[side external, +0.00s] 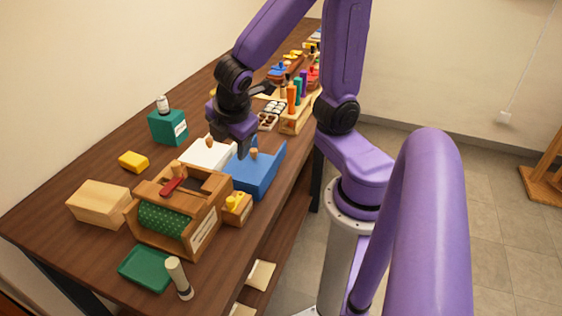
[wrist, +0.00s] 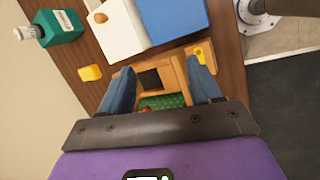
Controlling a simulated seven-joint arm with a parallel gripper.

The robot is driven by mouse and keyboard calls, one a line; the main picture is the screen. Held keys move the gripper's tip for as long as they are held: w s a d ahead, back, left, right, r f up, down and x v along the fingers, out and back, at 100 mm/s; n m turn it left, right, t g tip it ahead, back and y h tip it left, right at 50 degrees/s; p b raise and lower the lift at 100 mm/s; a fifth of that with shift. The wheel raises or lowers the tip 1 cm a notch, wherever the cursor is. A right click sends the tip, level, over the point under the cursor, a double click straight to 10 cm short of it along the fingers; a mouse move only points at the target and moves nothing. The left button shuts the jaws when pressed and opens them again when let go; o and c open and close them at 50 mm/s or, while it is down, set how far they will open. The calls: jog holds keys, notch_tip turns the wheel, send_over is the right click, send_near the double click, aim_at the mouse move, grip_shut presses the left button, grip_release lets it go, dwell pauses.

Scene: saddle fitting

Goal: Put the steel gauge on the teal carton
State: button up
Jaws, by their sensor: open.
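The teal carton (side external: 168,128) stands upright at the back left of the table, with a white label on its side. It also shows at the top left of the wrist view (wrist: 62,26). A small pale grey cylinder with a dark band (side external: 162,104) stands upright on the carton's top; it looks like the steel gauge, but I cannot be sure. It also shows in the wrist view (wrist: 24,33). My gripper (wrist: 160,72) is open, with nothing seen between its fingers. It is in the air, apart from the carton, and the wooden box shows below it in the wrist view.
A wooden box (side external: 206,235) with green lining stands in front, beside a wooden block (side external: 98,202) and yellow block (side external: 133,161). White (side external: 205,152) and blue (side external: 262,172) boxes stand behind. A green tray (side external: 146,268) and cream-topped post (side external: 179,277) are at the front edge.

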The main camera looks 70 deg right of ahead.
jog(key=s+a+m+g+y, duration=0.2)
jog(key=s+a+g+y, duration=0.1)
jog(key=s, duration=1)
jog(key=shift+a+r+m+y, duration=0.3)
jog(key=shift+a+y, duration=0.1)
